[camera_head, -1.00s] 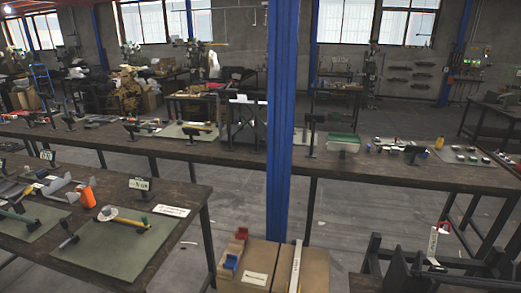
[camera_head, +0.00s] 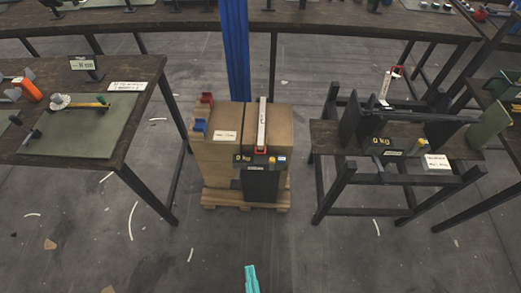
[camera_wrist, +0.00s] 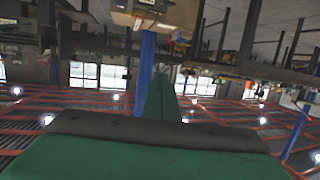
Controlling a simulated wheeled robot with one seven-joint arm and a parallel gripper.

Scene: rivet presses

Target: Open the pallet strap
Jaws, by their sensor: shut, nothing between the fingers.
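A cardboard load (camera_head: 222,150) stands on a low wooden pallet (camera_head: 215,199) in the head view. A pale strap-like strip (camera_head: 262,122) runs over the top of the load, with a red piece at its front end (camera_head: 261,151). Whether the strap is fastened is too small to tell. Part of the load shows at the top of the upside-down wrist view (camera_wrist: 125,18). My gripper shows as a teal tip (camera_head: 251,279) at the bottom of the head view and as green fingers in the wrist view (camera_wrist: 160,98). It is shut, empty and apart from the load.
A dark panel with a "0 kg" sign (camera_head: 260,180) stands at the pallet's front. A blue post (camera_head: 235,60) rises behind the load. A workbench (camera_head: 150,120) stands left, and a dark bench frame (camera_head: 345,175) right. The floor (camera_head: 215,245) before the pallet is mostly clear.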

